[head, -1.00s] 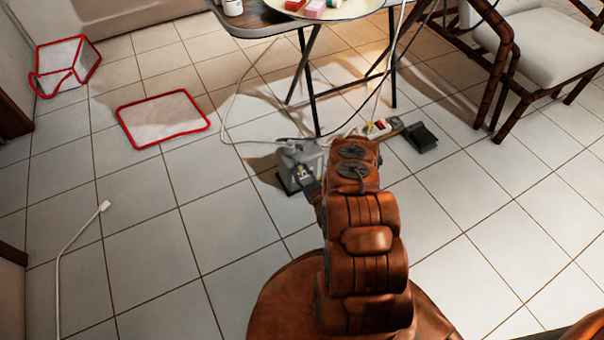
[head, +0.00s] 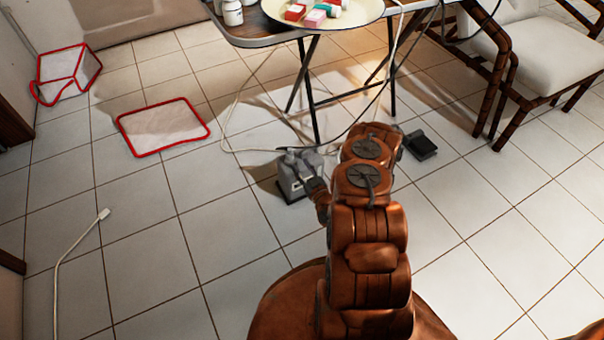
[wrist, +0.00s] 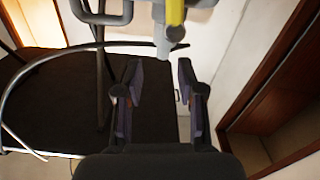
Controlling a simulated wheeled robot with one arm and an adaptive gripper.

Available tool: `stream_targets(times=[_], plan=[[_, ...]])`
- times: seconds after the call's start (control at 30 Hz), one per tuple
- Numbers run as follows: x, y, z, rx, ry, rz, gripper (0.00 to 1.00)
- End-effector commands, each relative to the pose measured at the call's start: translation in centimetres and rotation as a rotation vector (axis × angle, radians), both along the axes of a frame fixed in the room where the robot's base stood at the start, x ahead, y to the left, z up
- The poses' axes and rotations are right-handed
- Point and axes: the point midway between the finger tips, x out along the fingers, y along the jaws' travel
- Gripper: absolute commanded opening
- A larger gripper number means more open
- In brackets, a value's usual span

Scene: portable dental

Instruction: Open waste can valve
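The waste can appears to be the grey box-like unit (head: 290,178) on the floor under the table in the head view. My gripper (head: 308,168) is close against its top right side there; contact is unclear. In the wrist view, a grey fitting with a yellow lever (wrist: 175,12) and a pale grey spout (wrist: 163,45) is at the top centre, probably the valve. My gripper (wrist: 159,76) is open, its two dark fingers apart with nothing between them. The spout is just beyond the fingertips. My arm hides part of the floor beside the unit.
A folding table (head: 270,36) with a loaded round tray (head: 350,14) stands behind; its thin legs and cables are near the unit. A black pedal (head: 420,146) lies right.

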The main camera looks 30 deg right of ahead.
Motion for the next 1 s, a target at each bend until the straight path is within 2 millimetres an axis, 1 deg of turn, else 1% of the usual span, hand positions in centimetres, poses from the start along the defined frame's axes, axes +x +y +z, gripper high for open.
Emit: stream_targets(times=[0.1,0.27,0.83,0.93,1.0], plan=[[0.0,0.0,0.9,0.002,0.001,0.0,0.39],[0.0,0.0,1.5,0.0,0.0,0.0,0.39],[0.0,0.1,1.6,0.0,0.001,0.002,0.39],[0.4,0.2,2.0,-0.002,0.009,0.009,0.39],[1.0,0.4,2.8,-0.005,0.025,0.024,0.39]])
